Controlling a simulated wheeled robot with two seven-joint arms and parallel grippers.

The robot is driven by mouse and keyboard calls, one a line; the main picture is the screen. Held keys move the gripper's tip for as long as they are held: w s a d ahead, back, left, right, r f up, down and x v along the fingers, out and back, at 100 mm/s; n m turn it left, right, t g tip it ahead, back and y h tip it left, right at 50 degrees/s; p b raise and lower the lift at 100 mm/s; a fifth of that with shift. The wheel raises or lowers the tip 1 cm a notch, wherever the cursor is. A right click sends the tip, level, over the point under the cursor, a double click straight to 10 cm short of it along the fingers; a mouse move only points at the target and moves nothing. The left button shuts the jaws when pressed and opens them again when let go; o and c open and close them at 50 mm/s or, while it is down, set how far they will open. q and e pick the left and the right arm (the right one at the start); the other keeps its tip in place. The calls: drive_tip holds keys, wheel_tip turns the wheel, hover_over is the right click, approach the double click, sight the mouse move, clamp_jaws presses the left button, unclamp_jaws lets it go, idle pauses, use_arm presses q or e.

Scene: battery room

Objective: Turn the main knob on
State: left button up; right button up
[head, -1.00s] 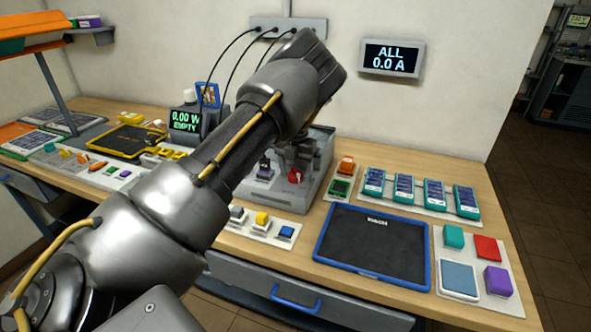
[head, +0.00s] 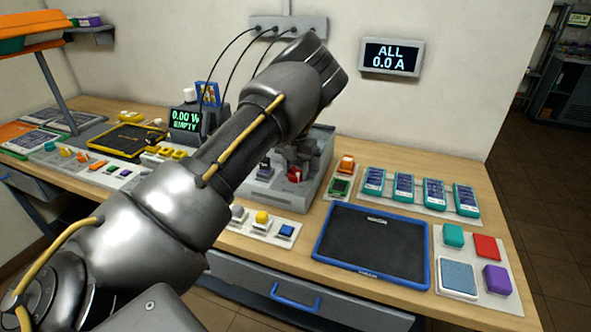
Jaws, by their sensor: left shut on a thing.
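The red main knob (head: 294,175) sits on the front of the grey box (head: 290,197) at the middle of the bench, behind my left arm. My left gripper (head: 293,168) comes down in front of the box and is shut on the red knob. Its fingers are small and partly dark here, and they hide part of the knob. A black knob (head: 264,171) stands on the same box, to the left of the red one. The wall display (head: 391,57) reads "ALL 0.0 A". My right gripper is not in view.
A blue-edged black mat (head: 371,247) lies to the right of the box. Teal meters (head: 434,191) stand behind it, and coloured blocks (head: 487,247) lie at the right end. A small screen (head: 186,119) reads "0.00" and "EMPTY". Black cables hang behind my arm.

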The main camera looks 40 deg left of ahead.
use_arm(q)
drive_tip(key=m, duration=0.5)
drive_tip(key=shift+p, duration=0.4)
drive_tip(key=m, duration=0.3)
drive_tip(key=shift+m, duration=0.3)
drive_tip(key=m+p, duration=0.1)
drive_tip(key=m, duration=0.1)
drive_tip(key=shift+r+m, duration=0.15)
drive_tip(key=shift+m, duration=0.25)
drive_tip(key=m+p, duration=0.2)
drive_tip(key=m, duration=0.1)
drive_tip(key=shift+m+p, duration=1)
drive_tip(key=shift+m, duration=0.4)
drive_tip(key=o, duration=1)
drive_tip(key=shift+c, duration=0.2)
